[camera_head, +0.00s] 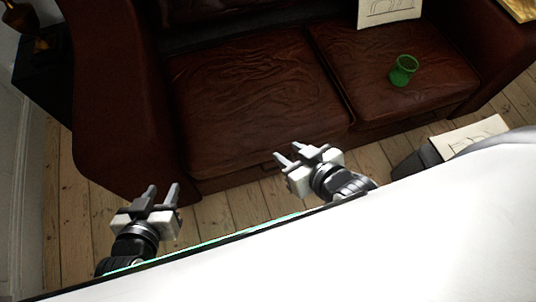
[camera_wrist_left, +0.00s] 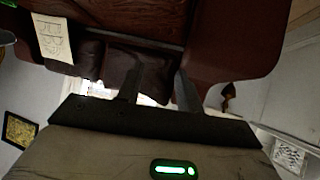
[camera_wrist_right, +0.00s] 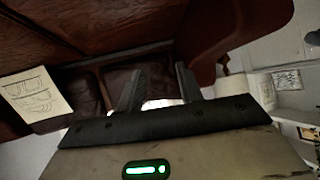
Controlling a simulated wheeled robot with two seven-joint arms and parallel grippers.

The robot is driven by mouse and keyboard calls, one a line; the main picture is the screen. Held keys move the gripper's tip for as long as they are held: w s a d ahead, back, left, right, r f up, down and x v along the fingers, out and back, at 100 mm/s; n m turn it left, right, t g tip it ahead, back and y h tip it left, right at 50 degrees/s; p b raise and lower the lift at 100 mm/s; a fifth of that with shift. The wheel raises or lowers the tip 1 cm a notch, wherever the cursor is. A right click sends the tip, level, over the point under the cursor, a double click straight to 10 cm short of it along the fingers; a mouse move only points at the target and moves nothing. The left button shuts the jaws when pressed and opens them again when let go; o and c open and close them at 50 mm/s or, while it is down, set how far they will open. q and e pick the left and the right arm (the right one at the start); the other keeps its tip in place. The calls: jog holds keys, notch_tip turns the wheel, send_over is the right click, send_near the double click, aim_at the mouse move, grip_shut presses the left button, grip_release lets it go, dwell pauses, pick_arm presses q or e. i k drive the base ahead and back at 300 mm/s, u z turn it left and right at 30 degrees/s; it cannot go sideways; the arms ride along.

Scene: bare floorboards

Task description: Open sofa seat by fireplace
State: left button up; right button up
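A brown leather sofa with two seat cushions fills the head view. The left seat cushion (camera_head: 255,95) and the right seat cushion (camera_head: 385,60) both lie flat. A handle-like strip (camera_head: 275,165) shows on the front below the left seat, partly behind my right gripper. My left gripper (camera_head: 161,193) is open and empty above the floor, in front of the sofa's left arm. My right gripper (camera_head: 299,155) is open and empty in front of the left seat's front edge. The wrist views show the sofa, at left (camera_wrist_left: 150,62) and right (camera_wrist_right: 130,75), beyond the open fingers. No fireplace is recognisable.
A green cup (camera_head: 403,70) stands on the right seat. A paper with a drawing (camera_head: 388,10) leans at the sofa back. Another drawing (camera_head: 470,134) lies on a dark object at right. A dark side table (camera_head: 42,75) stands left. Floorboards (camera_head: 75,225) at left are bare.

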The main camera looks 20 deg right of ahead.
aim_at(236, 105)
jog(key=k, duration=0.5)
jog(key=z, duration=2.35)
jog(key=i, duration=1.15)
jog(key=u, duration=1.9)
